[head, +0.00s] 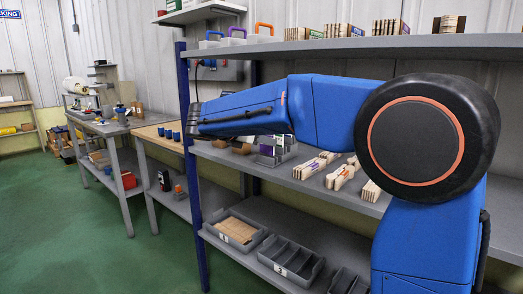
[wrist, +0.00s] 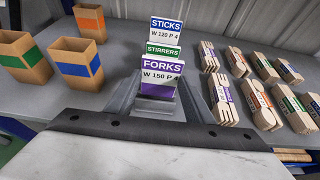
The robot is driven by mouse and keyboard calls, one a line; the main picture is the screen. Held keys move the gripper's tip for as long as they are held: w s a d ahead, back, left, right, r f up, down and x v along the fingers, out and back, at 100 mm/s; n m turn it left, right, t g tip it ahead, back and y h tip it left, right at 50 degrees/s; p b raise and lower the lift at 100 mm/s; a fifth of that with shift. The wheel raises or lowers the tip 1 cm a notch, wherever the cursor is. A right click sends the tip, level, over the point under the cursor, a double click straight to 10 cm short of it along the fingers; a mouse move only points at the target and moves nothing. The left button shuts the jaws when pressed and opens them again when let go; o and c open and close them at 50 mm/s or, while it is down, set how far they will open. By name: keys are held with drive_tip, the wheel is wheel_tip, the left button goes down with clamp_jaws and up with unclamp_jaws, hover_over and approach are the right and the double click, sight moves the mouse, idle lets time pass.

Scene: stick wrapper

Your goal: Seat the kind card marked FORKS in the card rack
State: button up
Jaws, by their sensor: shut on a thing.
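The FORKS card (wrist: 160,72) is white with a purple band and reads "W 150 P 4". It stands upright in the middle of the wrist view. My gripper (wrist: 157,98) is shut on its lower part, with grey pieces on both sides. A STIRRERS card (wrist: 163,49) with a green band and a STICKS card (wrist: 165,28) with a blue band stand behind it. The grey card rack is largely hidden there, so I cannot tell whether the FORKS card touches it. Grey holders with coloured cards (head: 266,150) show under my arm in the head view.
Open cartons with orange (wrist: 89,20), green (wrist: 22,62) and blue (wrist: 76,64) bands stand at left. Several banded wooden bundles (wrist: 222,98) lie at right on the same grey shelf (head: 310,190). Another shelf with grey bins (head: 290,262) is below; a shelf (head: 440,42) is above.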

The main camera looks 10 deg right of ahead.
sight(266, 150)
drive_tip(key=shift+f, duration=1.6)
drive_tip(key=shift+f, duration=0.1)
drive_tip(key=o, duration=1)
drive_tip(key=v, duration=1.2)
drive_tip(key=shift+s, duration=0.1)
